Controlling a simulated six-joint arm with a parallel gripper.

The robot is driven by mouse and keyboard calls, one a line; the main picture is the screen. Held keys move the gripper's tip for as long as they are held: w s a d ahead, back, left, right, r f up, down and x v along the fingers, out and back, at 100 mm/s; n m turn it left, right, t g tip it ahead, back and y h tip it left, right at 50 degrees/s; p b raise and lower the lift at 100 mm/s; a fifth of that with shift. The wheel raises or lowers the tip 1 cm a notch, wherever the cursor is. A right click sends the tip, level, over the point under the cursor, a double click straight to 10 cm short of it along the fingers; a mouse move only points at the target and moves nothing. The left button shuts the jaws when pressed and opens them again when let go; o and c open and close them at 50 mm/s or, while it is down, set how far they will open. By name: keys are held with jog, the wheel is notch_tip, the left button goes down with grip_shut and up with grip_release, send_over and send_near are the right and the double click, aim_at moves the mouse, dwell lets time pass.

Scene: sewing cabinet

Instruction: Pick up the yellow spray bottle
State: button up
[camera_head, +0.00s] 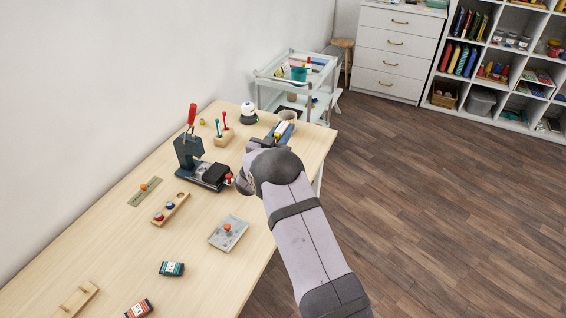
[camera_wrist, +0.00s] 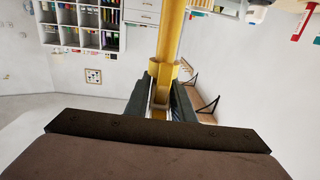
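A long yellow object, which looks like the yellow spray bottle (camera_wrist: 168,38), runs from the top edge of the wrist view down between my fingers. It has a wider collar near the fingertips. My gripper (camera_wrist: 161,92) has a dark finger close against each side of it, with no clear gap showing. In the head view my arm covers the gripper's fingers, and I cannot make out the bottle there. Whether the bottle rests on the table or is lifted cannot be seen.
The wooden table (camera_head: 120,250) carries a dark press with a red handle (camera_head: 192,115), a wooden holder (camera_head: 224,136), a peg board (camera_head: 170,209), a grey plate (camera_head: 229,236) and small boxes (camera_head: 172,268). A white cart (camera_head: 312,98) stands beyond.

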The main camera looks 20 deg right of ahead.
grip_shut()
jog(key=shift+r, duration=0.1)
jog(key=shift+r, duration=0.15)
